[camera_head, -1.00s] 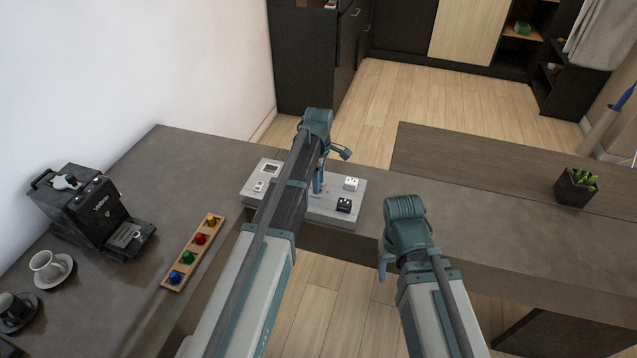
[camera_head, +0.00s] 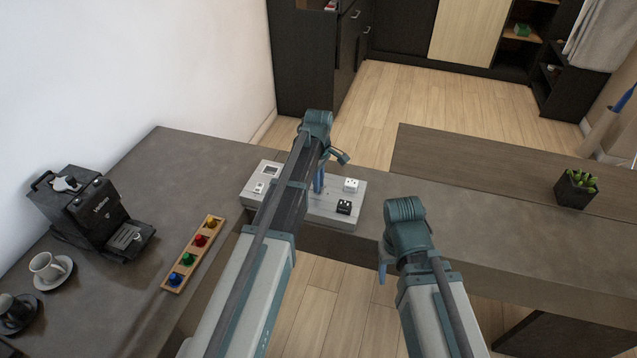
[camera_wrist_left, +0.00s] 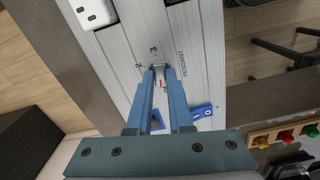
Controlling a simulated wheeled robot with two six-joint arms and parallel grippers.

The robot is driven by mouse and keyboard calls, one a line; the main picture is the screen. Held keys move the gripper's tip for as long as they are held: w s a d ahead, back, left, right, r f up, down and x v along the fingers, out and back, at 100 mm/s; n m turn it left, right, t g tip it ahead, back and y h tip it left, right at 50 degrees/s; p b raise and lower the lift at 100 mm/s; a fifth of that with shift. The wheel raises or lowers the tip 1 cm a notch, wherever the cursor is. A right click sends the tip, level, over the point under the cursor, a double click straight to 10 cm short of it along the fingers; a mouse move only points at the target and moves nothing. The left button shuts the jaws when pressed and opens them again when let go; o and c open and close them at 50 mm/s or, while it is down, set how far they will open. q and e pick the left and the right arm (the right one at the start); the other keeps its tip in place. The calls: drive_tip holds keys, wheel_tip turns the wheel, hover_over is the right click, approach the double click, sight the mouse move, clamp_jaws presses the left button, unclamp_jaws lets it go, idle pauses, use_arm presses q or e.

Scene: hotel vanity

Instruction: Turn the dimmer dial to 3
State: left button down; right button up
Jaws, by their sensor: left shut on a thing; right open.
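The light grey control panel (camera_head: 326,213) lies on the counter, partly hidden behind my left arm. My left gripper (camera_head: 318,190) points down over it. In the left wrist view its two blue fingers (camera_wrist_left: 160,72) are shut on the small grey dimmer dial (camera_wrist_left: 159,67). The printed 3 is just beyond the dial and the 2 is to its left. A small red mark shows between the fingers on the near side; the dial's exact pointing is hard to tell. My right gripper (camera_head: 384,268) is open and empty, off the panel at the counter's front edge.
A blue rocker switch (camera_wrist_left: 203,112) sits close to the left fingers. White (camera_head: 351,185) and black (camera_head: 344,207) sockets are on the panel's right part. A wooden tray of coloured knobs (camera_head: 181,272), a coffee machine (camera_head: 97,215) and cups stand left. The right counter is mostly clear.

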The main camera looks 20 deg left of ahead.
use_arm(q)
drive_tip(key=m, duration=0.4)
drive_tip(key=shift+m, duration=0.3)
drive_tip(key=m, duration=0.4)
drive_tip(key=shift+m, duration=0.3)
drive_tip(key=m, duration=0.3)
drive_tip(key=shift+m, duration=0.3)
drive_tip(key=m, duration=1.2)
drive_tip(key=shift+m, duration=0.3)
drive_tip(key=m, duration=0.4)
drive_tip(key=shift+m, duration=2.1)
